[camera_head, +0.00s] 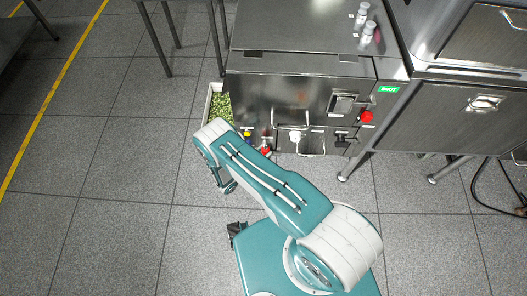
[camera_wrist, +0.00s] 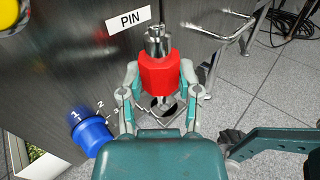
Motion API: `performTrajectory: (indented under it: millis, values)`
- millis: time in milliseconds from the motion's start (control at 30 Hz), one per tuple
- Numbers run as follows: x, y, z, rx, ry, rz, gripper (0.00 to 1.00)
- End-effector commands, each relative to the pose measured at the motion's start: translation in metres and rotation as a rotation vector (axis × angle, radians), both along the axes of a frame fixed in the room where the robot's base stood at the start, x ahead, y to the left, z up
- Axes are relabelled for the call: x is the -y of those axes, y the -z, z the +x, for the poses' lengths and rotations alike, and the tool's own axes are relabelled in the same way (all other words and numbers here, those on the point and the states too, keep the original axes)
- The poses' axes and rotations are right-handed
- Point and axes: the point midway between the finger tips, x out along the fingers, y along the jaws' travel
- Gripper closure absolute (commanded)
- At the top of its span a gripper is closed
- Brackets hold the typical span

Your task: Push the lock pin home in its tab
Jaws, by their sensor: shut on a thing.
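The lock pin has a red grip (camera_wrist: 160,73) and a bright metal end (camera_wrist: 157,40), just below the white PIN label (camera_wrist: 128,18) in the wrist view. My gripper (camera_wrist: 160,76) is shut on the red grip, one finger on each side. The pin stands close to the grey metal panel (camera_wrist: 75,60). I cannot make out the tab or how deep the pin sits in it. In the head view a small red part (camera_head: 265,150) shows beside my arm, low on the steel cabinet; my arm hides most of the gripper there.
A blue knob (camera_wrist: 92,136) marked with numbers sits left of my gripper. A yellow knob (camera_wrist: 12,16) is at the upper left. A metal bar handle (camera_wrist: 222,24) projects at right. A bin of green pieces (camera_head: 220,107) stands left of the cabinet (camera_head: 290,92).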

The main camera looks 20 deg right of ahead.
Motion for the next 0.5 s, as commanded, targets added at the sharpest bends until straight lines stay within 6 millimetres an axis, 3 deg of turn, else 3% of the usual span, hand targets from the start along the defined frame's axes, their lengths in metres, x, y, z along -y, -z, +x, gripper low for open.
performTrajectory:
  millis: [500]
  values:
    - [0.0001, 0.0072, -0.0001, -0.001, 0.000, 0.000, 1.00]
